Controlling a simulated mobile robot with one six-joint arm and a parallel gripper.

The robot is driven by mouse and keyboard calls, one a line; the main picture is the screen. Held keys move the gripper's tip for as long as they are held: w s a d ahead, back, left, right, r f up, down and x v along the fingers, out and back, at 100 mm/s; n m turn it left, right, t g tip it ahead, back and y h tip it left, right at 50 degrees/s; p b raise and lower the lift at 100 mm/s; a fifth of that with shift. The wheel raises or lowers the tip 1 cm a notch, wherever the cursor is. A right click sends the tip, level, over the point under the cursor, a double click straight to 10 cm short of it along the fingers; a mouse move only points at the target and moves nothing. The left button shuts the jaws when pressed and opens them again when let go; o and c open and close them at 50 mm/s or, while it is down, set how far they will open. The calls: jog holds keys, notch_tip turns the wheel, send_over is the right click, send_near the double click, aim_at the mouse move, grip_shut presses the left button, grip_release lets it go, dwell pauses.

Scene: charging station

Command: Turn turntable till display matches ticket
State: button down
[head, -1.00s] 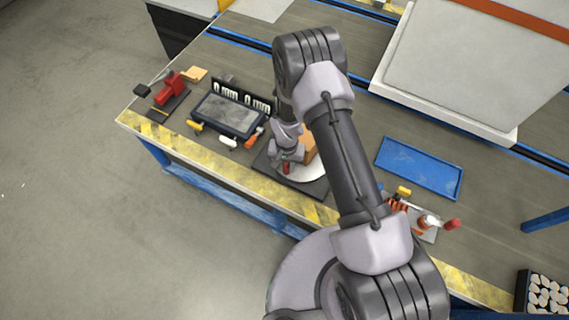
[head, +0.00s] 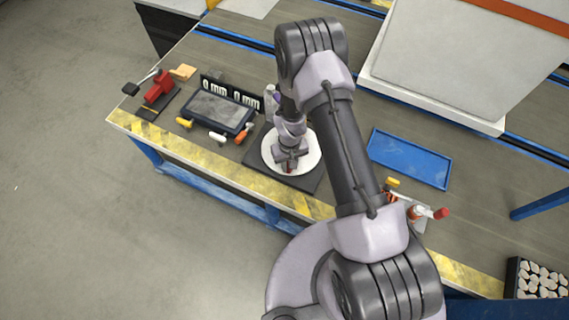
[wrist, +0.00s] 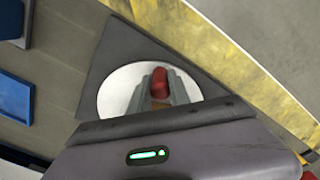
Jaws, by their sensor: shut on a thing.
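The turntable is a white disc (head: 312,156) on a dark square base (head: 312,180) near the table's front edge. The wrist view also shows the disc (wrist: 114,92). My gripper (head: 290,166) is over the disc, pointing down. In the wrist view its fingers (wrist: 160,92) are shut on a red handle (wrist: 159,80) above the disc. A brown surface shows between the fingers below the handle; I cannot tell what it is. Two black displays (head: 229,91) with white digits both appear to read "0 mm". I cannot make out a ticket.
A dark-framed grey panel (head: 219,109) stands left of the turntable, with yellow, white and orange-handled tools before it. A red clamp-like tool (head: 159,88) is farther left. A blue tray (head: 410,158) and more tools lie right. A large white box (head: 450,75) stands behind.

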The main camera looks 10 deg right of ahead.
aim_at(311, 163)
jog(key=shift+s+d+n, duration=0.2)
jog(key=shift+d+n, duration=0.85)
jog(key=shift+n, duration=0.15)
jog(key=shift+w+d+n, duration=0.1)
jog(key=shift+d+n, duration=1.1)
jog(key=shift+n, duration=0.3)
jog(key=shift+w+d+n, duration=0.2)
jog(key=shift+d+n, duration=0.4)
jog(key=shift+n, duration=0.1)
jog(key=shift+w+d+n, duration=0.15)
jog(key=shift+d+n, duration=0.45)
jog(key=shift+n, duration=0.1)
jog(key=shift+w+d+n+b, duration=0.2)
jog(key=shift+w+d+n, duration=0.1)
jog(key=shift+d+n, duration=0.3)
jog(key=shift+w+d+n+b, duration=0.15)
jog(key=shift+w+d+n, duration=0.2)
jog(key=shift+n, duration=0.35)
jog(key=shift+d, duration=0.1)
jog(key=c, duration=1.2)
grip_release()
jog(key=shift+r, duration=0.1)
